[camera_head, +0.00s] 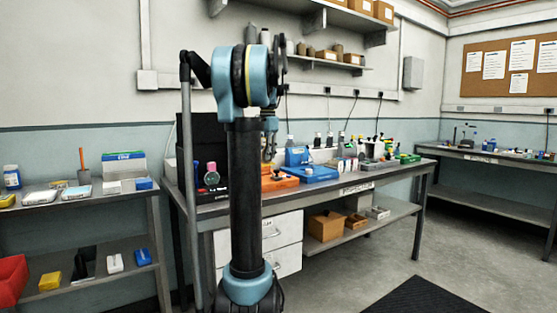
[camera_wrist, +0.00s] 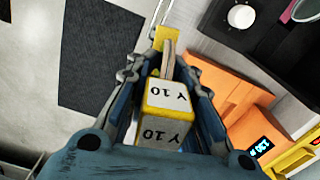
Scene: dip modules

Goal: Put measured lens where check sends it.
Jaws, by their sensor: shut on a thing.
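A thin pinkish piece and a yellow tab (camera_wrist: 166,38) show beyond the block, between the fingertips. I cannot tell whether this piece is the lens itself. The block is held above the bench's front edge, with floor below on the left. An orange device (camera_wrist: 252,108) with a small lit display (camera_wrist: 262,146) lies to the right; its reading is too small to be sure of. It also seems to show on the workbench in the head view (camera_head: 281,183).
A black unit with a round white part (camera_wrist: 241,16) is at the wrist view's upper right. The workbench (camera_head: 395,172) also bears a blue device (camera_head: 316,173) and several small items. A side shelf (camera_head: 75,201) stands at left.

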